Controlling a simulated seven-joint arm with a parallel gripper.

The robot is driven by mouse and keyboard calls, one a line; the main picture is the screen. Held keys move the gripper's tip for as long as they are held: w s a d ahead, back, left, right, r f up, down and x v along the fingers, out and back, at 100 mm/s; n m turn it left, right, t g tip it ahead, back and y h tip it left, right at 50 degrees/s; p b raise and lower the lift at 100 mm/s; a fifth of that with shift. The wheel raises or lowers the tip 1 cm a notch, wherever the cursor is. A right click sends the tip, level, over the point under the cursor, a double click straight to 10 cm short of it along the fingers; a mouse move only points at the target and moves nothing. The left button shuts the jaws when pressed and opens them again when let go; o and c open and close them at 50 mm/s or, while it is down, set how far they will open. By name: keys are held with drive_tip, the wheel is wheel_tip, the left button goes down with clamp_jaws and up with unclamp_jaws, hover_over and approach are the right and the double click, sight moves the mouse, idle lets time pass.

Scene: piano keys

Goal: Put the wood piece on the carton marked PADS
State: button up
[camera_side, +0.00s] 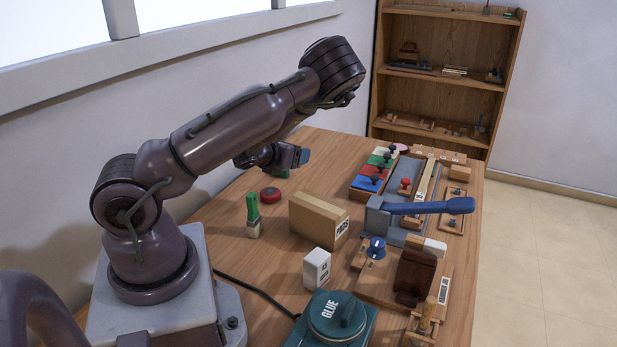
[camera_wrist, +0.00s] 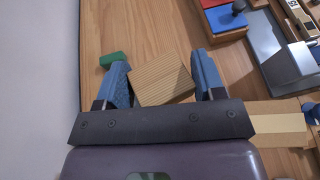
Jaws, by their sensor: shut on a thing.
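My gripper (camera_side: 290,157) is raised over the far left part of the bench. In the wrist view my gripper (camera_wrist: 164,85) has its blue fingers on both sides of the wood piece (camera_wrist: 162,79), a light brown striped block, and is shut on it. The wood piece sits tilted between the fingers. I cannot make it out in the side view. The carton marked PADS (camera_side: 318,220) is a brown box on the bench, nearer the side camera than my gripper and apart from it. In the wrist view the carton (camera_wrist: 278,123) shows partly at right, beside my gripper.
A green item (camera_wrist: 112,59) lies left of the wood piece. A red round item (camera_side: 270,194) and a green-handled brush (camera_side: 253,214) stand left of the carton. A white box (camera_side: 317,268) and a glue pot (camera_side: 336,318) are in front. A blue-handled lever tool (camera_side: 430,206) is right.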

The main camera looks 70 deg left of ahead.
sight(319, 203)
drive_tip(key=w+d+r+m+t+h, duration=0.35)
drive_tip(key=d+m+h, duration=0.2)
drive_tip(key=d, duration=0.35)
drive_tip(key=d+f+m+h, duration=0.1)
drive_tip(key=s+d+f+m+g+h, duration=0.1)
drive_tip(key=f, duration=0.1)
drive_tip(key=shift+d+h, duration=0.25)
drive_tip(key=shift+d, duration=0.1)
drive_tip(key=shift+w+f, duration=0.1)
drive_tip(key=shift+f, duration=2.25)
drive_tip(key=shift+f, duration=0.15)
drive_tip(key=o, duration=0.9)
